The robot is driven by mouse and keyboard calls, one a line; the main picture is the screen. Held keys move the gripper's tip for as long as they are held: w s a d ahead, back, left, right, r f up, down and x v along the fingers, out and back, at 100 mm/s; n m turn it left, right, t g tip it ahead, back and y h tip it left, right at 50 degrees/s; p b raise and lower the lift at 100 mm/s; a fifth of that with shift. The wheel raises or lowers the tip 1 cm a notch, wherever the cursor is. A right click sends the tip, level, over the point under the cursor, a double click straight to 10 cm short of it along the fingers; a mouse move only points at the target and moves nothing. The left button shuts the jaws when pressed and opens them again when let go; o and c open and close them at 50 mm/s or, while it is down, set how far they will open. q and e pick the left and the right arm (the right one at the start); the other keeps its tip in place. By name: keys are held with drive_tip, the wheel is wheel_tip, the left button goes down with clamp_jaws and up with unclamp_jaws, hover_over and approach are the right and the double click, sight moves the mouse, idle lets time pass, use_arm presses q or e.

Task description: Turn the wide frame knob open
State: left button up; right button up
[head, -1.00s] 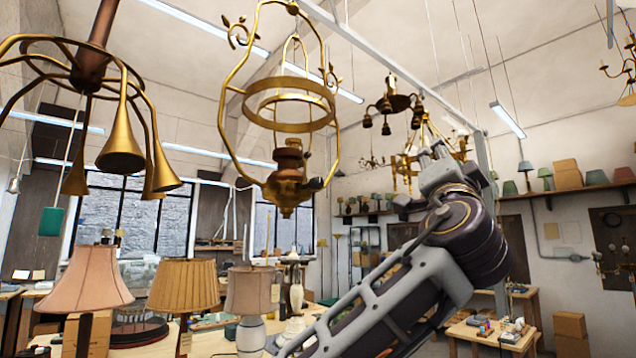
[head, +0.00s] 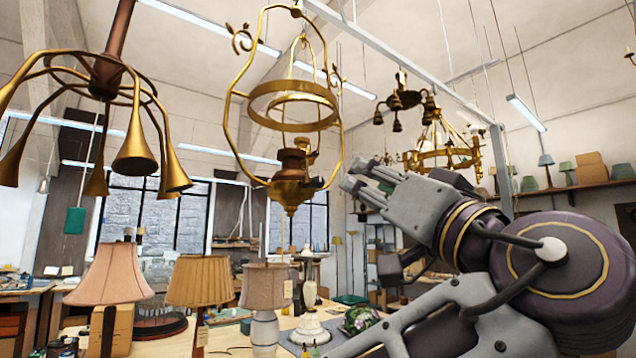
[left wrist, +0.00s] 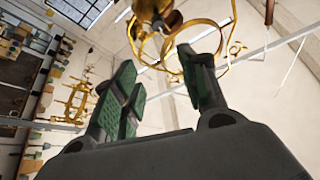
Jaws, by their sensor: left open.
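The wide brass frame (head: 231,105) hangs at the centre of the head view, with a ring inside and a burner body (head: 291,187) at its bottom. A small dark knob (head: 319,182) seems to stick out from the burner's right side; its setting cannot be told. My left gripper (head: 362,180) is just right of the frame's lower part, fingers pointing at it, apart from it. In the left wrist view the gripper (left wrist: 158,68) has its green-padded fingers spread and empty, with the brass frame (left wrist: 232,50) beyond the tips. My right gripper is out of view.
A brass lamp with horn-shaped arms (head: 133,150) hangs at the left. A chandelier (head: 440,158) hangs behind my left gripper. Shaded table lamps (head: 110,272) stand on the bench below. The air between gripper and frame looks clear.

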use_arm(q)
drive_tip(key=shift+a+f+n+g+y, duration=0.5)
drive_tip(key=shift+a+f+n+g, duration=0.3)
drive_tip(key=shift+a+f+g, duration=0.1)
drive_tip(key=shift+w+r, duration=0.1)
drive_tip(key=shift+w, duration=0.15)
drive_tip(key=p, duration=0.3)
approach(320, 183)
drive_tip(key=shift+x, duration=1.4)
drive_tip(key=shift+p+x, duration=1.3)
drive_tip(key=shift+x, duration=0.15)
drive_tip(key=shift+p+x, duration=1.1)
drive_tip(key=shift+x, duration=1.5)
